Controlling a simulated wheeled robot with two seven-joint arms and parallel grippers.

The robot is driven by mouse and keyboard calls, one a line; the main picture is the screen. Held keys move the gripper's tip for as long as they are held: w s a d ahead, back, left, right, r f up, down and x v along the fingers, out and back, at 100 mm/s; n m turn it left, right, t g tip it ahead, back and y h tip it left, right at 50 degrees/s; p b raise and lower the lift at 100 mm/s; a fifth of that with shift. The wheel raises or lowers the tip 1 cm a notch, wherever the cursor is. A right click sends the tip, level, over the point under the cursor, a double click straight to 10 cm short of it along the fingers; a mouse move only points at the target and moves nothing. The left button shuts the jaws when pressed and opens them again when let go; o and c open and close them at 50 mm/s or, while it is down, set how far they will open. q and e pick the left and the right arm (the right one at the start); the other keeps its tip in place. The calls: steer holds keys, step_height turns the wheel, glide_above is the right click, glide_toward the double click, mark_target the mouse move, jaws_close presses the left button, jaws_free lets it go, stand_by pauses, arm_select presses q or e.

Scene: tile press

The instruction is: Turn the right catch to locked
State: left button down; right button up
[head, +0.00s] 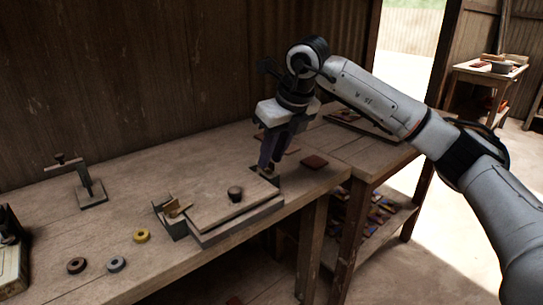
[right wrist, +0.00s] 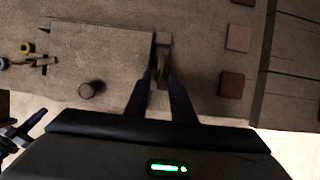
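The tile press (head: 212,221) is a flat wooden board with a round dark knob (head: 235,193), near the table's front edge. Its left catch (head: 177,210) is a small wooden bar on a block at the board's left end. The right catch (right wrist: 164,42) is a narrow bar at the board's right edge, mostly hidden by my fingers in the head view. My right gripper (head: 270,166) points down at it. In the right wrist view the fingertips lie close on either side; contact is unclear. A dark shape (right wrist: 20,130) at lower left there looks like my left gripper.
Several rings, including a yellow one (head: 141,235), lie left of the press. A clamp stand (head: 89,190) stands behind them. Reddish tiles, one at the table's right (head: 314,162), lie near the right gripper. The table between stand and press is clear.

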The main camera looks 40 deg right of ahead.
steer(key=shift+w+f, duration=0.1)
steer(key=shift+f, duration=0.2)
jaws_close()
